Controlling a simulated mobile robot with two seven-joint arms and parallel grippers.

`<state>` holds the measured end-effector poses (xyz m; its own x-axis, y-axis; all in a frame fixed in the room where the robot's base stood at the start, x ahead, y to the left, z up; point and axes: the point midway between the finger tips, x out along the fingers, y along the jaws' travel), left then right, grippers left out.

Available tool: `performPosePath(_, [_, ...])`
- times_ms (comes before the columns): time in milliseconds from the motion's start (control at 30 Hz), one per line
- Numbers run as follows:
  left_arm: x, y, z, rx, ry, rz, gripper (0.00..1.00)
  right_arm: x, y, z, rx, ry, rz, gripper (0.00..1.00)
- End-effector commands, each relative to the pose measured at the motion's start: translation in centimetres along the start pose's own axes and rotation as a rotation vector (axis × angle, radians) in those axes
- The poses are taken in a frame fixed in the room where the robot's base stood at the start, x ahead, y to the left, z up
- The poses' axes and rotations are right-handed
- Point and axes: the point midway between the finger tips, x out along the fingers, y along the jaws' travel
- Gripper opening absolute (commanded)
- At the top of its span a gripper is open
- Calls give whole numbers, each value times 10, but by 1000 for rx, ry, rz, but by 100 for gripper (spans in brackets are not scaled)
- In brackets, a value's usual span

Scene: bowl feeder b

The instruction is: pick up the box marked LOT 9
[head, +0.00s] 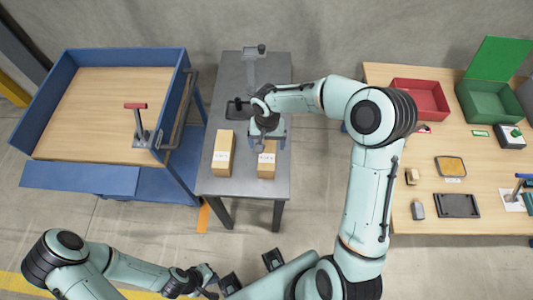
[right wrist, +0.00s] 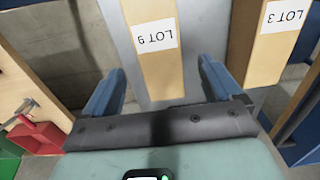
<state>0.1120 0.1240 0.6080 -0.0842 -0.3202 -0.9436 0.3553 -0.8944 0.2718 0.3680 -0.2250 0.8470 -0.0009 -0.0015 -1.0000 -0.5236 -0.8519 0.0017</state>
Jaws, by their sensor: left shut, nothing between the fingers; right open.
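The box marked LOT 9 (right wrist: 155,65) is a tan carton with a white label, upside down in the right wrist view. In the head view it is the right-hand box (head: 266,171) on the grey table (head: 210,183). My right gripper (head: 267,143) is open over the far end of this box. In the right wrist view its fingers (right wrist: 161,72) appear on either side of the box, with gaps; the height between them is unclear. My left gripper (head: 212,281) is shut and empty, low at the front, away from the table.
A similar box marked LOT 3 (head: 222,163) stands just left of LOT 9, also in the right wrist view (right wrist: 268,50). A post fixture (head: 251,70) stands at the table's back. A blue-walled bench (head: 95,105) is left; a wooden bench (head: 405,220) with bins is right.

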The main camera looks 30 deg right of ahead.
Motion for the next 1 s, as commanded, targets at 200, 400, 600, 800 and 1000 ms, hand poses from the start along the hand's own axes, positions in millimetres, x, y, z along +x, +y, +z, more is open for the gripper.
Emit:
performPosePath(200, [2, -1, 1, 0, -1, 0, 0, 28, 0, 0, -1, -1, 0, 92])
performPosePath(400, [0, 0, 0, 0, 0, 0, 0, 46, 0, 2, -1, -4, 0, 92])
performPosePath(600, [-1, 1, 0, 1, 1, 1, 0, 75, 0, 2, -1, -2, -1, 92])
performPosePath(800, [-1, 1, 0, 1, 1, 1, 0, 82, 0, 1, -1, 1, -1, 92])
performPosePath(1000, [-1, 1, 0, 1, 1, 0, 0, 82, 0, 1, -1, 1, -1, 69])
